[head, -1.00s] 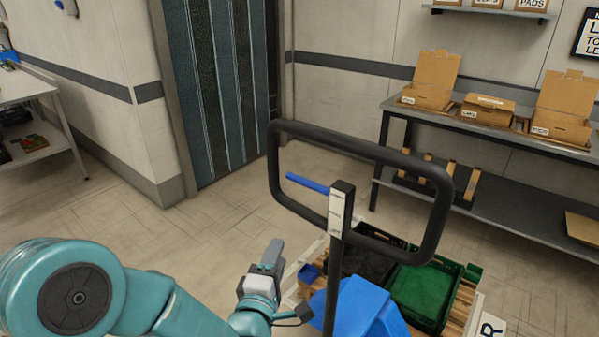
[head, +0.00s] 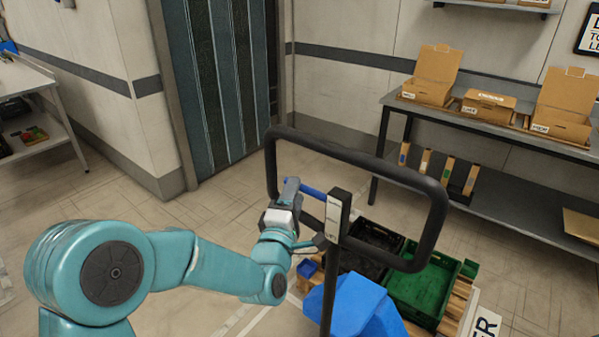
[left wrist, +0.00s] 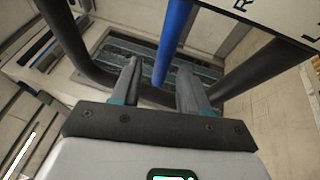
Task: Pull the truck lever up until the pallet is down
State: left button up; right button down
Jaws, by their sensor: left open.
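The truck's black handle loop (head: 436,215) stands upright in front of me on a dark post with a pale label plate (head: 334,218). The blue lever (head: 313,193) sticks out to the left from the post top, inside the loop. My left gripper (head: 291,187) is at the lever's left end. In the left wrist view the gripper (left wrist: 158,80) is open, and the blue lever (left wrist: 173,42) shows between its two fingers, with a gap on each side. The pallet (head: 457,303) shows low behind the post; its height above the floor is hard to tell. My right gripper is not in view.
A grey bench (head: 447,122) with cardboard boxes stands behind right. A strip curtain (head: 228,90) is at the back. Floor on the left is free.

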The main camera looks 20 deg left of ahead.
pick_arm(q)
jog(key=w, duration=0.3)
jog(key=w+p, duration=0.1)
jog(key=w, duration=0.1)
jog(key=shift+a+r, duration=0.1)
jog(key=shift+r, duration=0.25)
